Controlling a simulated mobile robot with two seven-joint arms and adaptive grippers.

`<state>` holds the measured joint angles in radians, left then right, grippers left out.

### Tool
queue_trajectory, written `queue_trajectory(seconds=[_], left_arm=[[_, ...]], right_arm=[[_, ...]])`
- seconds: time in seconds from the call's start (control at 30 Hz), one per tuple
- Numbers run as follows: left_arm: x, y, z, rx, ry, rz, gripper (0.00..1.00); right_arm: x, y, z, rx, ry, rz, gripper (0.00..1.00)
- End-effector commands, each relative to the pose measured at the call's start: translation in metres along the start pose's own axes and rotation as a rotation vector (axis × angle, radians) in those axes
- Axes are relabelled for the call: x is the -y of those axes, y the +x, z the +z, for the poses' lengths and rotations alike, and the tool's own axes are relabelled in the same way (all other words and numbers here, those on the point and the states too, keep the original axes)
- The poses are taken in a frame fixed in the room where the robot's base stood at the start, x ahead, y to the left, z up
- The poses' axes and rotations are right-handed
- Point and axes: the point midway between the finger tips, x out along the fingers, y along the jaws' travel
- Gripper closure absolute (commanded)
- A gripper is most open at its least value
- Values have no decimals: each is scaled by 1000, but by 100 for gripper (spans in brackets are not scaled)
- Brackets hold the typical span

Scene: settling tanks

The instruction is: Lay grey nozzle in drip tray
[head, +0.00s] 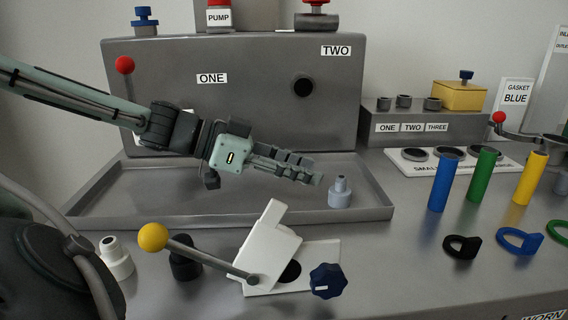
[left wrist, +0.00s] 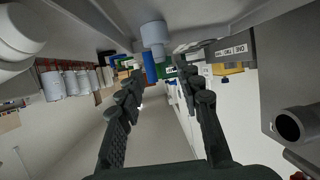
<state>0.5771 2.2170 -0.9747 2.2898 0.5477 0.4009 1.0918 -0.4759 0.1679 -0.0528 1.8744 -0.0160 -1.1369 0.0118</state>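The grey nozzle (head: 340,192) stands upright inside the right end of the drip tray (head: 230,218), its wide base down. In the left wrist view the nozzle (left wrist: 154,36) shows just beyond the fingertips. My left gripper (head: 312,172) reaches over the tray from the left, its tips a little left of the nozzle and apart from it. In the left wrist view the fingers (left wrist: 165,75) are spread, with nothing held between them. My right gripper is not in view.
A white nozzle (head: 115,258) and a black nozzle (head: 183,263) stand in front of the tray. A yellow-knobbed lever (head: 153,237) and white bracket (head: 270,240) are near the front. The tank (head: 230,110) rises behind. Coloured cylinders (head: 445,182) stand at right.

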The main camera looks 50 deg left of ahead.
Motion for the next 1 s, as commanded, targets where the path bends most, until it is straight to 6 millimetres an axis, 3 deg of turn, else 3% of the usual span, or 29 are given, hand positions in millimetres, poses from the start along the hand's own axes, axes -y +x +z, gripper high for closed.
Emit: queue_trajectory(seconds=[0.1,0.3,1.0], left_arm=[[1,-21,0,1,1,-4,64],[0,-37,0,1,0,-1,64],[0,-38,0,0,-1,0,64]], right_arm=[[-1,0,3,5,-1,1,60],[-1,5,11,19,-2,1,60],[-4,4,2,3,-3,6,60]])
